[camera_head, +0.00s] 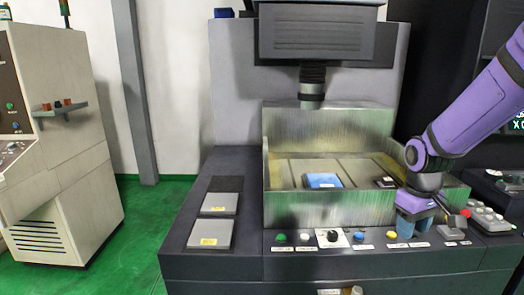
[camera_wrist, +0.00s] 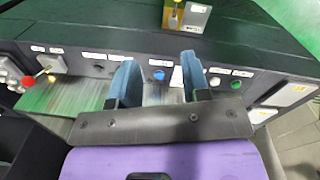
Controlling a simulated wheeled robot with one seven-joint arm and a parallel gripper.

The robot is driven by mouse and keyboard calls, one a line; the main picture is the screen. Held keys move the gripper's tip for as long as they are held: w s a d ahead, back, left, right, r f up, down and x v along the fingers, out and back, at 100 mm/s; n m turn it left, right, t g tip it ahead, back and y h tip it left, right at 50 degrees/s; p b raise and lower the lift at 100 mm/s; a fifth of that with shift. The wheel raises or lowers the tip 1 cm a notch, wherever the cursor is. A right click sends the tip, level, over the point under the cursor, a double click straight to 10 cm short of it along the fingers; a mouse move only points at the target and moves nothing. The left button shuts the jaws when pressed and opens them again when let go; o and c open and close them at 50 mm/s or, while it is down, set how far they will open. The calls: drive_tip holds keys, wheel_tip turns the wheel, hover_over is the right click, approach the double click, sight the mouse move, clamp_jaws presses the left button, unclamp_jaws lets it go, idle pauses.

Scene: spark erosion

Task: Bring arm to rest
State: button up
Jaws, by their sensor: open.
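My purple arm comes in from the right in the head view, with my gripper (camera_head: 420,212) pointing down close to the front panel of the machine. In the wrist view my gripper (camera_wrist: 158,82) shows two blue fingers held apart with nothing between them. The machine's control panel (camera_wrist: 135,72) with its buttons and labels lies beyond the fingers. I cannot tell the exact gap between the fingers and the panel.
The machine's tank (camera_head: 330,209) holds a blue block (camera_head: 323,181) and a small dark block (camera_head: 385,182). Two grey plates (camera_head: 220,203) (camera_head: 211,234) lie on the left ledge. A beige cabinet (camera_head: 60,140) stands left. Green floor between is clear.

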drive_tip(key=s+a+r+m+t, duration=0.1)
drive_tip(key=s+a+r+t, duration=0.1)
drive_tip(key=s+r, duration=0.6)
drive_tip(key=s+a+r+m+t, duration=0.2)
drive_tip(key=s+r+t, duration=0.1)
drive_tip(key=s+r, duration=0.6)
drive_tip(key=shift+s+a+r+y, duration=0.15)
drive_tip(key=shift+s+a+y, duration=0.15)
drive_tip(key=shift+s, duration=1)
idle(5.0)
